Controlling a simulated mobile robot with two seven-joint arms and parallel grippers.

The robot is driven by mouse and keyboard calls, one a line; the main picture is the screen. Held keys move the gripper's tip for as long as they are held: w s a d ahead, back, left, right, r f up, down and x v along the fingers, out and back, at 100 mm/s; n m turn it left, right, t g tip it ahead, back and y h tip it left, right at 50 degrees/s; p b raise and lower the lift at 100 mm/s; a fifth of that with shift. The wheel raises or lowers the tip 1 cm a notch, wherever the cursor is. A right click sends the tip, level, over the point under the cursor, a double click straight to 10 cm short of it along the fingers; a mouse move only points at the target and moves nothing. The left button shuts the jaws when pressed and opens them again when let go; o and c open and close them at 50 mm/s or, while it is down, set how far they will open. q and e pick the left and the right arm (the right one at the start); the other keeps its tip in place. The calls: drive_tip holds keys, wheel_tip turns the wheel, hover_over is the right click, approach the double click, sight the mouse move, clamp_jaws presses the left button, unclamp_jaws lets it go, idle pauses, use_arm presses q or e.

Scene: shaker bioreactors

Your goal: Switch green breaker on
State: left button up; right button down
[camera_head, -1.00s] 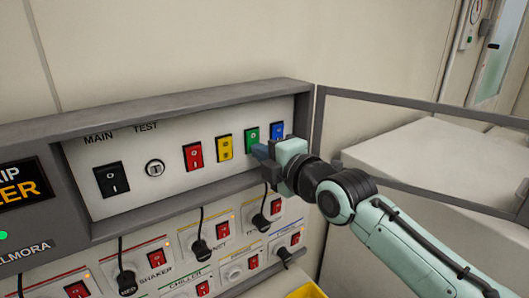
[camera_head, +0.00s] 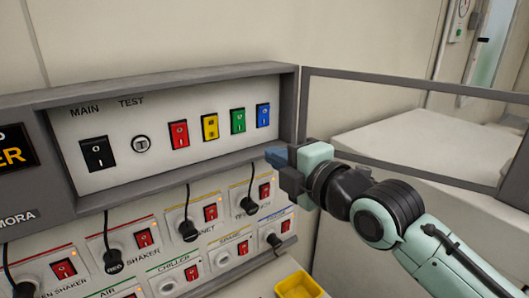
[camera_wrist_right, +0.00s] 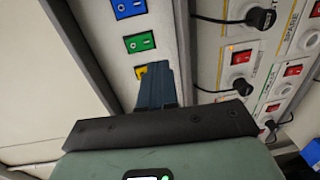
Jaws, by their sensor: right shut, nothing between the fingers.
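The green breaker (camera_head: 238,121) is a rocker switch in the panel's upper row, between the yellow breaker (camera_head: 210,127) and the blue breaker (camera_head: 263,115). It also shows in the right wrist view (camera_wrist_right: 139,42). I cannot tell its rocker position for certain. My right gripper (camera_head: 274,157) is shut and empty, below and to the right of the green breaker in the head view, apart from it. In the right wrist view its closed fingers (camera_wrist_right: 157,82) overlap the yellow breaker's image. My left gripper is out of view.
A red breaker (camera_head: 178,134), a test knob (camera_head: 141,144) and a black main switch (camera_head: 97,153) share the row. Sockets with black plugs and red switches fill the lower panel. A grey frame (camera_head: 420,86) stands to the right. A yellow container (camera_head: 298,286) sits below.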

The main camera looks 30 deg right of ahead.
drive_tip(key=s, duration=0.4)
drive_tip(key=shift+d+f+b, duration=0.15)
drive_tip(key=shift+f+b, duration=0.1)
drive_tip(key=shift+b, duration=0.15)
